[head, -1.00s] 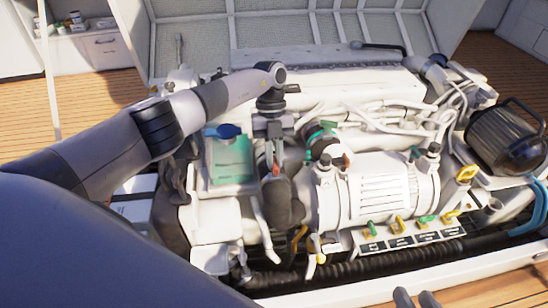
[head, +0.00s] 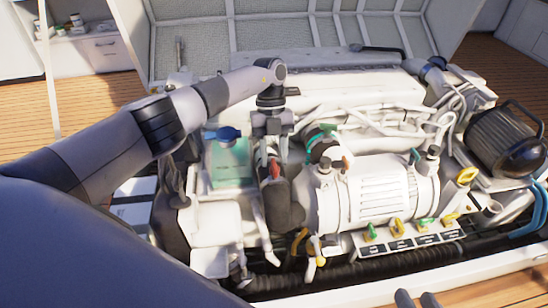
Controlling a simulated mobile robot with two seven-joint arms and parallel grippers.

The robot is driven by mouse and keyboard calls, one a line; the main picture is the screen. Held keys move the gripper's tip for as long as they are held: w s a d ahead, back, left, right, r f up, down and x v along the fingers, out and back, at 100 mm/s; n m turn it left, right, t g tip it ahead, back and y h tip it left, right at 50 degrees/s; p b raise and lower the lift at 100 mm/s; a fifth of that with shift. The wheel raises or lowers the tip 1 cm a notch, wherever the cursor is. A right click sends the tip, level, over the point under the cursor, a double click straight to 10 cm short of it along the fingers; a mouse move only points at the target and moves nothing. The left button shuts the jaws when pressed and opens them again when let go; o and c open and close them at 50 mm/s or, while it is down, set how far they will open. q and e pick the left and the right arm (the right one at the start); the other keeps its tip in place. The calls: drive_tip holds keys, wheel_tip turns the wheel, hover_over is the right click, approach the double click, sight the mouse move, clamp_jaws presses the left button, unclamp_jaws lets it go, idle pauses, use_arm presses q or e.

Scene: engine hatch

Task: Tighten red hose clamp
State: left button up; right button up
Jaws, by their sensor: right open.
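A small red part (head: 275,171), which looks like the red hose clamp, sits at the top of a dark upright hose (head: 277,206) at the front of the engine. My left gripper (head: 274,155) points down from above, with its fingers just over or around the red part. I cannot tell whether the fingers touch it or how far apart they are. My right gripper (head: 416,299) shows only its fingertips at the bottom edge. They are apart and empty, well away from the clamp.
Yellow and green valve handles (head: 398,225) rise above a labelled strip in front. A green-blue container (head: 229,160) is left of my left gripper. A black ribbed hose (head: 350,272) runs along the hatch's front.

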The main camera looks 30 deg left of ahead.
use_arm(q)
drive_tip(key=shift+v, duration=2.9)
use_arm(e)
drive_tip(key=shift+s+d+f, duration=0.1)
drive_tip(key=shift+s+d, duration=0.1)
drive_tip(key=shift+d, duration=0.1)
use_arm(q)
drive_tip(key=shift+d, duration=0.1)
